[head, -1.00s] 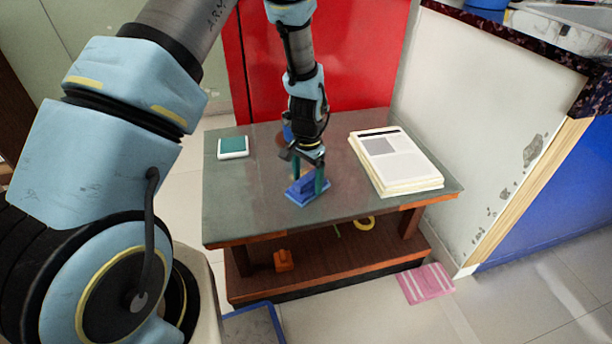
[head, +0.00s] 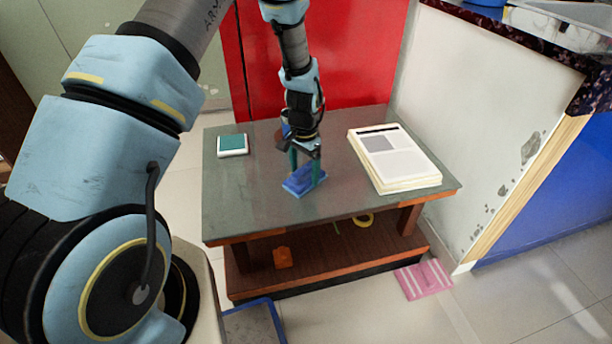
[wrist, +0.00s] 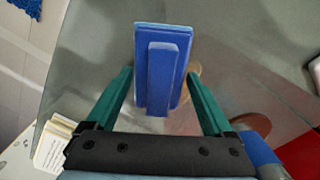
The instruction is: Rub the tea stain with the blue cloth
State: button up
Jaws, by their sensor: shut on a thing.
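The blue cloth (head: 303,183) is a flat blue pad with a raised ridge, on the grey tabletop (head: 240,200). In the wrist view the cloth (wrist: 178,32) lies between the green fingers. My gripper (head: 305,176) points down and is shut on it; it also shows in the wrist view (wrist: 160,76). A tan patch (wrist: 194,69), likely the tea stain, shows at the cloth's right edge in the wrist view; the rest of it is hidden under or behind the cloth. In the head view I cannot make out the stain.
A stack of papers or books (head: 397,165) lies to the right, and a green-and-white box (head: 232,145) at back left. A blue item (head: 286,131) stands behind my gripper. The table's front left is clear. A lower shelf (head: 330,262) holds small things.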

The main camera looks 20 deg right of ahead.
jog(key=shift+w+d, duration=0.15)
jog(key=shift+w, duration=1.15)
jog(key=shift+w, duration=0.1)
jog(key=shift+w+d, duration=0.15)
jog(key=shift+w, duration=0.95)
jog(key=shift+w+d, duration=0.1)
jog(key=shift+w, duration=1)
jog(key=shift+s+d, duration=0.15)
jog(key=shift+d, duration=0.8)
jog(key=shift+s+a+p, duration=0.25)
jog(key=shift+s+p, duration=0.2)
jog(key=shift+s, duration=1.45)
jog(key=shift+s+a+p, duration=0.25)
jog(key=shift+s+p, duration=0.2)
jog(key=shift+s, duration=1.4)
jog(key=shift+s+a+p, duration=0.25)
jog(key=shift+s+p, duration=0.2)
jog(key=shift+s, duration=1.45)
